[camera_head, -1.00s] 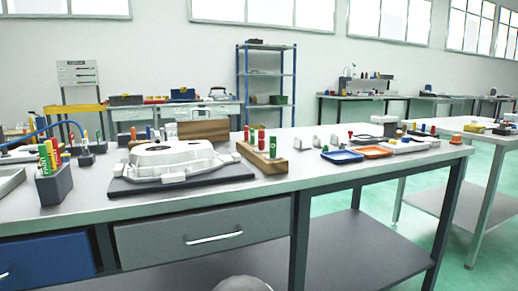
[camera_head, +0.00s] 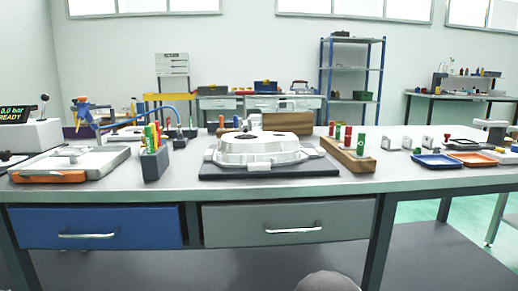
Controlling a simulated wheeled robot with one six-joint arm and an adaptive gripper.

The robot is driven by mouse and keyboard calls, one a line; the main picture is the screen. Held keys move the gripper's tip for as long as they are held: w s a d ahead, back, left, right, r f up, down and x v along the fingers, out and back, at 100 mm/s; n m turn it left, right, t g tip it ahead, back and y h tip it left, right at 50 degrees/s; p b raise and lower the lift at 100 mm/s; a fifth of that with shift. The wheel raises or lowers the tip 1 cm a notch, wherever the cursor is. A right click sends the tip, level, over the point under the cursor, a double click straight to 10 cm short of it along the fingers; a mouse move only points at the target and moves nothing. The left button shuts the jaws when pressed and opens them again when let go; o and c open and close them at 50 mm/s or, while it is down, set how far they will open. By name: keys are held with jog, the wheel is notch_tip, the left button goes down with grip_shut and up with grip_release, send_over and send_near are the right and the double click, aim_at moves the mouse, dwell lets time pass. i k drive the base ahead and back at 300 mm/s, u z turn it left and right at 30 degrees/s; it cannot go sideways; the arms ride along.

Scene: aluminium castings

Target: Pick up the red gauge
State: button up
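Red cylindrical gauges (camera_head: 348,136) stand upright in a wooden block (camera_head: 352,158) on the bench, right of the casting. A green gauge (camera_head: 360,143) stands at the block's near end. I cannot tell which red piece is the task's gauge. The pale aluminium casting (camera_head: 265,149) lies on a dark plate (camera_head: 270,171) at the middle of the bench. My gripper is not in view. A rounded grey part of my own body shows at the bottom edge.
A dark holder (camera_head: 155,164) with coloured upright pieces stands left of the casting. Blue (camera_head: 437,161) and orange (camera_head: 474,159) trays lie at the right. The bench front strip is clear above two drawers.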

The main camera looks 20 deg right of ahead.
aim_at(347, 146)
jog(key=z, duration=0.8)
jog(key=i, duration=0.65)
jog(key=z, duration=1.3)
